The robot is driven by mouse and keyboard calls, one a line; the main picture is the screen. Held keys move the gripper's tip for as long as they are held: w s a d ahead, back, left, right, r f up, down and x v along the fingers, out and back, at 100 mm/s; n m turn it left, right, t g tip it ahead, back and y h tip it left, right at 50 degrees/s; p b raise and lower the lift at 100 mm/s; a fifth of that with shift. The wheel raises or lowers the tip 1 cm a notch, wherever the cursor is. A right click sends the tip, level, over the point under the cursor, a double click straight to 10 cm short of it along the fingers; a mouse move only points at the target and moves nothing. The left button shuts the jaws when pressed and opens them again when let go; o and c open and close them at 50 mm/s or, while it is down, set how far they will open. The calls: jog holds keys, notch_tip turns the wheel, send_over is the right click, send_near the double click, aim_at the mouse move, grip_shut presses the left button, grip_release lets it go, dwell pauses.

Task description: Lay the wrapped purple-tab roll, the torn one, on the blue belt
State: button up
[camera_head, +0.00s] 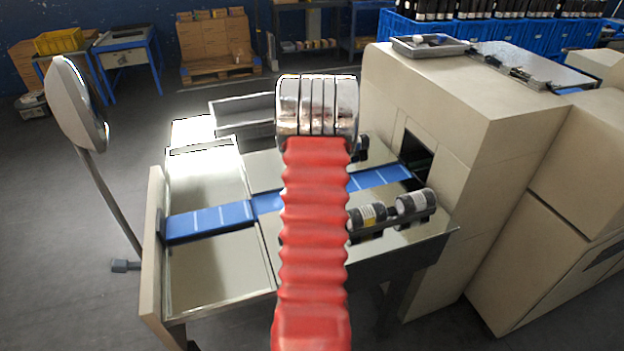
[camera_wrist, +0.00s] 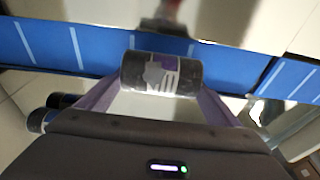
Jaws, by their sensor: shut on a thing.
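In the wrist view, my gripper (camera_wrist: 161,82) is shut on a dark roll (camera_wrist: 134,72), with one purple-sided finger at each end. The roll lies crosswise, with a ragged white and purplish-grey label patch on its side. The blue belt (camera_wrist: 40,44) runs behind it, and the roll overlaps the belt's near edge in the picture. I cannot tell the gap between roll and belt. In the head view, the blue belt (camera_head: 209,221) crosses the steel table into the machine opening. My red arm hides the gripper and held roll there.
Two dark rolls with pale labels (camera_head: 367,215) (camera_head: 414,203) sit in a black rack right of my arm, near the table's front edge. The beige machine (camera_head: 470,110) stands at the right. A grey tray (camera_head: 430,46) lies on top. The belt's left stretch is clear.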

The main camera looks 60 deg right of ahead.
jog(key=shift+f, duration=0.6)
jog(key=o, duration=1.2)
notch_tip(320, 180, up, 14)
jog(key=s+a, duration=0.2)
jog(key=shift+f, duration=0.25)
jog(key=shift+d, duration=0.1)
dwell(0.8)
